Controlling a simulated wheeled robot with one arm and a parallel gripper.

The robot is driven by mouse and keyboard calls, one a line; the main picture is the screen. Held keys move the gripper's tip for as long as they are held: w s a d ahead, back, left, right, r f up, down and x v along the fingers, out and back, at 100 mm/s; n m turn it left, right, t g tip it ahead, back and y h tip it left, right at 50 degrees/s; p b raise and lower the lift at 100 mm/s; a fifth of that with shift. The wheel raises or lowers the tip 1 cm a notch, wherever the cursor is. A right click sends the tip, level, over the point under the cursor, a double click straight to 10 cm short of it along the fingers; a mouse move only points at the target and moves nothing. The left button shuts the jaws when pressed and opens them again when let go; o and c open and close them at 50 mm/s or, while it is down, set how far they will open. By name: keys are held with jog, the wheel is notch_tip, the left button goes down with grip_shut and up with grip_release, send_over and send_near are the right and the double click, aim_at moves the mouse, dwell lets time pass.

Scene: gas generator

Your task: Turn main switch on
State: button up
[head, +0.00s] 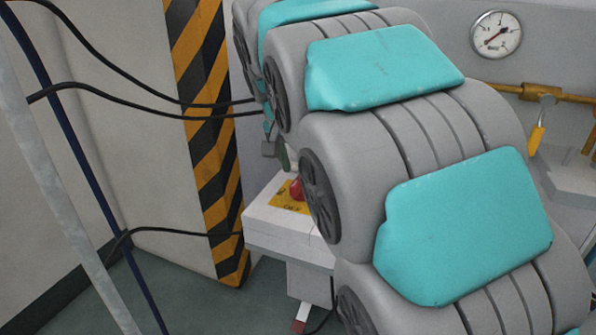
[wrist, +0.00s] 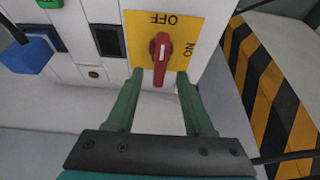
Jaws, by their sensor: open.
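The main switch is a red rotary knob (wrist: 160,58) on a yellow plate (wrist: 188,22) lettered OFF and ON, upside down in the wrist view. The knob lies in line with the OFF label, its white mark towards OFF; ON is to the right. My gripper (wrist: 160,82) is open, with its two green fingers apart on either side of the knob's lower end. Nothing is held, and I cannot tell whether the fingers touch the knob. In the head view the red knob (head: 296,189) shows on the white box, partly hidden by my arm.
The white switch box (head: 270,221) also carries a blue part (wrist: 25,57), a green-lit part (wrist: 50,3) and a dark socket (wrist: 108,40). A yellow-black striped post (head: 209,140) stands close by. Black cables hang at left. A pressure gauge (head: 496,34) is at upper right.

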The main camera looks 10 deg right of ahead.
jog(key=shift+x, duration=1.5)
jog(key=shift+c, duration=0.2)
grip_shut()
